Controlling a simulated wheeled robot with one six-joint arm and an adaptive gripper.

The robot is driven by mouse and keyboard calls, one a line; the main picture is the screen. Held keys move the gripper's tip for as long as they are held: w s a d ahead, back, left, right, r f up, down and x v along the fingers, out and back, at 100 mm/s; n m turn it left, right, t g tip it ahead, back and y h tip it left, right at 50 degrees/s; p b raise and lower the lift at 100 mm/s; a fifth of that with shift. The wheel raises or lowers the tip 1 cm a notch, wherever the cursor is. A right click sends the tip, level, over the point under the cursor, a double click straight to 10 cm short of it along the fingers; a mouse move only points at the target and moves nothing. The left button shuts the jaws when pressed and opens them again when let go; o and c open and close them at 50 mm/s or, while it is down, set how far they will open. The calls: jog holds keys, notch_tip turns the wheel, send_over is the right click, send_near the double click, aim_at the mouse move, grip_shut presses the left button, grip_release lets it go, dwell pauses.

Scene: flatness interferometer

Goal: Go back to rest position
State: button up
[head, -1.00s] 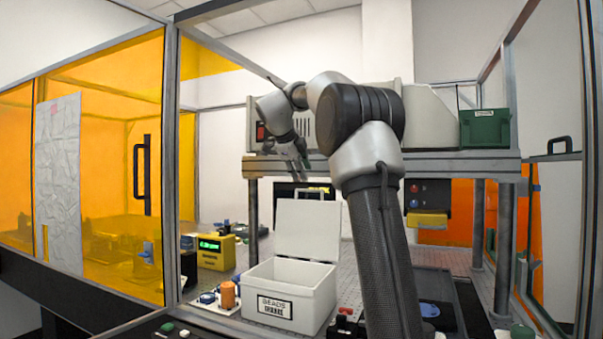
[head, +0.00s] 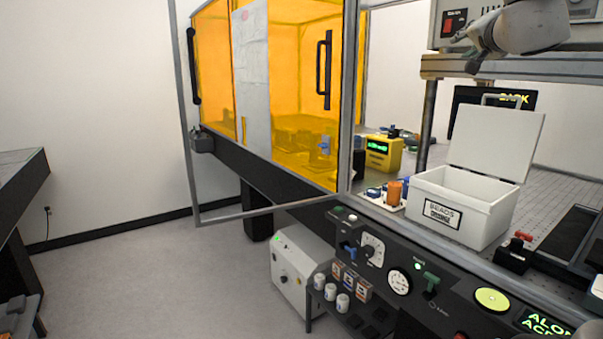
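My gripper (head: 478,52) is at the top right of the head view, at the end of my grey arm (head: 530,28), which the picture's edge cuts off. It is in front of the grey instrument box (head: 446,33) on the raised shelf, above the white bin. Its fingers are small and dark here, and I cannot tell whether they are open or shut. I see nothing held in it.
A white bin marked BEADS (head: 487,225) stands with its lid (head: 500,145) raised. A black control panel (head: 375,285) runs along the front edge. An orange enclosure (head: 300,75) has a framed door standing open. The floor (head: 150,275) at left is clear.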

jog(key=s+a+f+n+g+y, duration=0.3)
jog(key=s+a+f+n+g, duration=0.1)
jog(key=s+f, duration=0.45)
jog(key=s+a+f+n+g+y, duration=0.25)
jog(key=s+a+f+n, duration=0.2)
jog(key=s+f, duration=0.4)
jog(key=s+d+f+n+g+h, duration=0.1)
jog(key=s+d+f+g, duration=0.2)
jog(key=s+f, duration=0.4)
jog(key=s+d+f+n+g+h, duration=0.1)
jog(key=s+d+f+g+h, duration=0.1)
jog(key=s+f, duration=0.5)
jog(key=shift+s+d+f+g, duration=0.35)
jog(key=shift+d+g, duration=0.1)
jog(key=shift+g, duration=0.6)
jog(key=shift+o, duration=0.4)
jog(key=shift+r+n, duration=0.1)
jog(key=shift+n, duration=0.15)
jog(key=shift+w, duration=0.1)
